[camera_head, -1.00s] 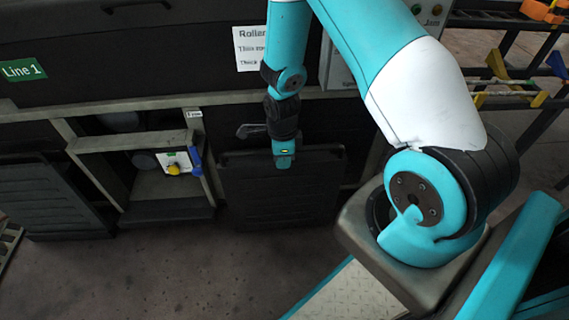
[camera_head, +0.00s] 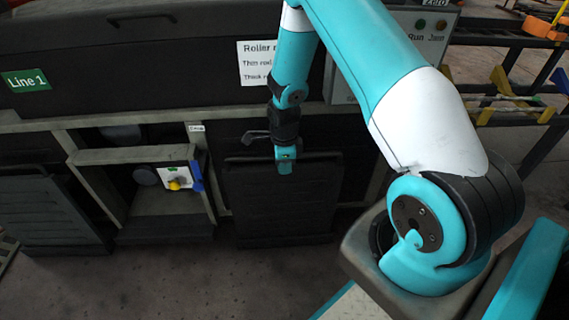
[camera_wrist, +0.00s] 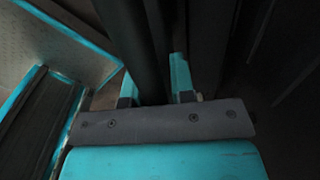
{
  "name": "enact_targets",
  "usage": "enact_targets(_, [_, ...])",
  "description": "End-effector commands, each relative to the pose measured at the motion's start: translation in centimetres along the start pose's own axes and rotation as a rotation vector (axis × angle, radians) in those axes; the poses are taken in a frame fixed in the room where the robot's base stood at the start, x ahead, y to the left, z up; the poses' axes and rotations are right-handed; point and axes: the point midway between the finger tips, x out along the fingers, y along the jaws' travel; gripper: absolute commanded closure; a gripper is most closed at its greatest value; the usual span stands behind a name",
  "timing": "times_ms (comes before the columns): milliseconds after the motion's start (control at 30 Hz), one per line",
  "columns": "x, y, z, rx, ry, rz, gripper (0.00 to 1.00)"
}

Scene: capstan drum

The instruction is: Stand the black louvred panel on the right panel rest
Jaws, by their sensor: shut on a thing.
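The black louvred panel (camera_head: 285,205) hangs nearly upright below my gripper (camera_head: 286,165), in front of the machine's lower frame. My gripper is shut on its top edge, near the middle. In the wrist view, dark upright surfaces lie between and beyond the fingers of my gripper (camera_wrist: 157,92); where the panel ends there is hard to tell. The panel's lower edge is close to the floor, and I cannot tell whether it touches anything. The right panel rest cannot be made out; the panel may hide it.
A second dark louvred panel (camera_head: 48,215) leans at the left. Between the panels is an open bay with a box carrying a yellow knob (camera_head: 174,185) and a blue part (camera_head: 196,175). The dark floor (camera_head: 150,285) in front is clear. A rack (camera_head: 505,100) stands at the right.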

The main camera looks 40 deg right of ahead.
Motion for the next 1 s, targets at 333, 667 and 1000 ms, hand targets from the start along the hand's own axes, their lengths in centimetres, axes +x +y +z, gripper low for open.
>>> enact_targets(333, [0.13, -0.16, 0.04, 0.0, -0.001, -0.003, 1.0])
enact_targets(667, [0.25, -0.15, 0.03, 0.0, -0.001, -0.003, 1.0])
enact_targets(1000, [0.68, -0.14, 0.03, 0.0, -0.001, -0.003, 1.0])
